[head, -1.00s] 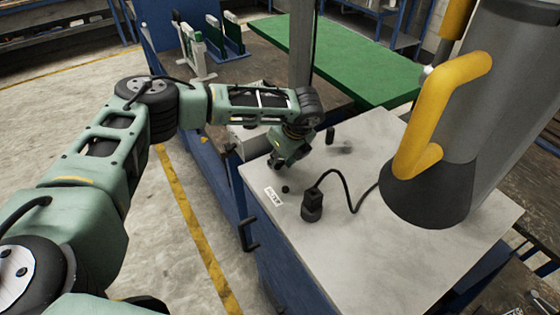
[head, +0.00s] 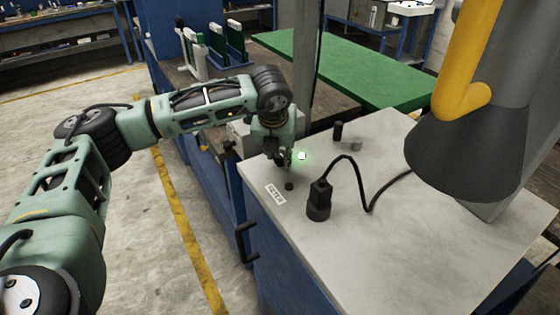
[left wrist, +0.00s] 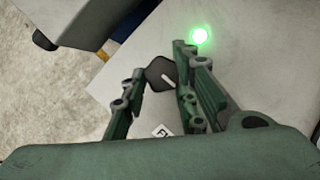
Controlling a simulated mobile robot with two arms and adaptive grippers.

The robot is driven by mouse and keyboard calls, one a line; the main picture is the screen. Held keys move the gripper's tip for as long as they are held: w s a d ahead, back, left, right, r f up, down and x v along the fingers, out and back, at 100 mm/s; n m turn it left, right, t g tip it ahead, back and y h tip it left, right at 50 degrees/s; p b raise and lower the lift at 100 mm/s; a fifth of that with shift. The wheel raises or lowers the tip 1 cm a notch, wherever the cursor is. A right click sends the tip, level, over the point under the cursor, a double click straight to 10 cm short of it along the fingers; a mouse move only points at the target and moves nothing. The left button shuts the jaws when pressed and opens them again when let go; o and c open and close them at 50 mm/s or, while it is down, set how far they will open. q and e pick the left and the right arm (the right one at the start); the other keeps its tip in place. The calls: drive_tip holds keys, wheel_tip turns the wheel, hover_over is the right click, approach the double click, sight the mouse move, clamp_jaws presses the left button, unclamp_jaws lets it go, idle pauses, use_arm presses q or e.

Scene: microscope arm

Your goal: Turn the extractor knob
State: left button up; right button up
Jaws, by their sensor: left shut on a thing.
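The extractor knob (left wrist: 162,74) is dark with a pale pointer line. In the left wrist view it sits between the fingertips of my left gripper (left wrist: 159,66). In the head view my left gripper (head: 284,160) points down over the near-left part of the pale tabletop (head: 340,240) and hides the knob. The gripper is shut on the knob. A green light (head: 302,156) glows just right of the gripper; it also shows in the left wrist view (left wrist: 200,36). My right gripper is not in view.
A black corded device (head: 318,200) stands to the right. A dark extractor hood (head: 465,150) with a yellow handle (head: 450,70) hangs at the right.

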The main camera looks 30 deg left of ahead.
use_arm(q)
drive_tip(key=shift+s+a+f+m+b, duration=0.15)
drive_tip(key=shift+a+f+m+b, duration=0.1)
drive_tip(key=shift+f+m+b, duration=0.25)
drive_tip(key=shift+r, duration=0.25)
drive_tip(key=o, duration=1)
drive_tip(key=shift+a, duration=0.25)
drive_tip(key=shift+d+r+h, duration=0.15)
drive_tip(key=shift+d+h, duration=0.05)
drive_tip(key=shift+h, duration=0.1)
drive_tip(key=shift+r, duration=0.45)
drive_tip(key=v, duration=1.1)
drive_tip(key=shift+s+d+f, duration=0.1)
